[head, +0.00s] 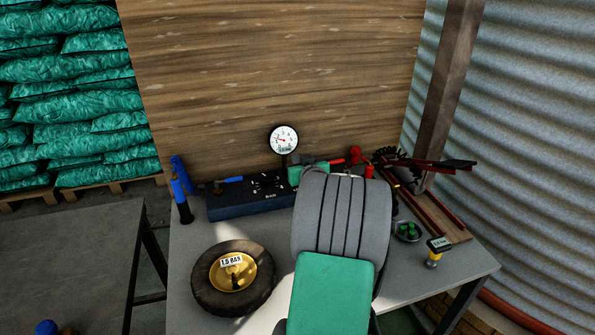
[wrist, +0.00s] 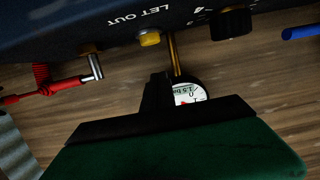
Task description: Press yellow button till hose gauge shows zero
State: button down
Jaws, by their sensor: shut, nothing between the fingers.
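The yellow button (wrist: 149,39) is on the dark blue box, next to the words LET OUT, in the upside-down wrist view. The round white hose gauge (head: 283,139) stands above the box (head: 230,207) in the head view. Its needle points to the left, but the exact reading is too small to tell. The wrist view shows part of the gauge (wrist: 190,93) behind my gripper. My gripper (wrist: 158,78) is shut and empty, its tip close to the yellow button with a visible gap in the picture. My arm hides the gripper and button in the head view.
A black tire with a gold hub (head: 205,283) and a 1.5 BAR label lies on the grey bench (head: 187,242). A blue tool (head: 181,190) stands left of the box. A red hose (wrist: 40,90) ends at a metal fitting. A black knob (wrist: 231,23) is beside the button.

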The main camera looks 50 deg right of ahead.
jog(key=f, duration=0.3)
jog(key=shift+s+f, duration=0.2)
jog(key=shift+f, duration=0.1)
notch_tip(320, 180, down, 2)
jog(key=b, duration=0.3)
jog(key=shift+a, duration=0.1)
jog(key=shift+s, duration=0.1)
jog(key=shift+a+f, duration=0.1)
jog(key=shift+f, duration=0.35)
notch_tip(320, 180, up, 5)
jog(key=shift+r+p, duration=0.1)
jog(key=shift+p, duration=0.85)
jog(key=v, duration=0.9)
jog(key=shift+s+r+b, duration=0.3)
jog(key=shift+s+r, duration=0.05)
